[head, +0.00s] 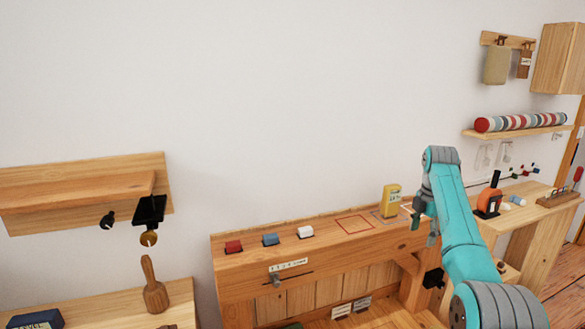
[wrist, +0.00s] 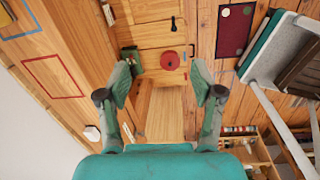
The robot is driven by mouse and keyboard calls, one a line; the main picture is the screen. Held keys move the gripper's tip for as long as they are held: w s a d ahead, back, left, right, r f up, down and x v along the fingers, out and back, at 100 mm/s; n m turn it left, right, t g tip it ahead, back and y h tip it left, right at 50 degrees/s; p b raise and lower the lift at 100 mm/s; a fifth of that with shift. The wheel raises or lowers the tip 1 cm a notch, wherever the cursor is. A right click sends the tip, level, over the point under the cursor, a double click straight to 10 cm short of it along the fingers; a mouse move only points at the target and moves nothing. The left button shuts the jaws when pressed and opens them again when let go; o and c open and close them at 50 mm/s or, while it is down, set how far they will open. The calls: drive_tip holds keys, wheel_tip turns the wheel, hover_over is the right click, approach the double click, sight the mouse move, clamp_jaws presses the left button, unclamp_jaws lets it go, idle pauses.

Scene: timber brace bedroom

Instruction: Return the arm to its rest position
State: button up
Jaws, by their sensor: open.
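My teal arm reaches in from the lower right of the head view, bent over the right end of a wooden bench (head: 320,292). My gripper (head: 425,229) hangs at that end, right of a yellow device (head: 390,201) standing on the ledge. It is small there and partly hidden by the arm. In the wrist view my gripper (wrist: 163,88) shows two fingers spread wide with nothing between them. Beyond the fingers lie a wooden surface, a red round object (wrist: 170,60) and a green box (wrist: 131,60), apart from the fingertips as far as I can tell.
A wall shelf (head: 80,197) is left; the wall above the bench is clear.

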drive_tip(key=s+a+f+m+t, duration=0.1)
drive_tip(key=s+a+f+m, duration=0.1)
drive_tip(key=f, duration=0.9)
drive_tip(key=s+a+f+m+t, duration=0.1)
drive_tip(key=s+a+f, duration=0.1)
drive_tip(key=f, duration=0.8)
drive_tip(key=s+a+f+m+t, duration=0.1)
drive_tip(key=s+a+f+m, duration=0.1)
drive_tip(key=f, duration=0.9)
drive_tip(key=s+a+f+m+t, duration=0.2)
drive_tip(key=s+a+f+m, duration=0.1)
drive_tip(key=s+f, duration=0.6)
drive_tip(key=s+a+f+m+t, duration=0.2)
drive_tip(key=s+a+f, duration=0.3)
drive_tip(key=s, duration=0.7)
drive_tip(key=s+a+r+m+t, duration=0.2)
drive_tip(key=s+m, duration=0.1)
drive_tip(key=s, duration=1)
drive_tip(key=s+a+r+m+t, duration=0.1)
drive_tip(key=s+r+m, duration=0.15)
drive_tip(key=s, duration=0.95)
drive_tip(key=s+a+r+m+t, duration=0.1)
drive_tip(key=s+r+m+t, duration=0.1)
drive_tip(key=s+r, duration=0.6)
drive_tip(key=s+a+r+m+t, duration=0.1)
drive_tip(key=s+r+m, duration=0.2)
drive_tip(key=s+r, duration=0.6)
wheel_tip(320, 180, up, 6)
drive_tip(key=shift+r+t, duration=0.2)
drive_tip(key=shift+t, duration=0.2)
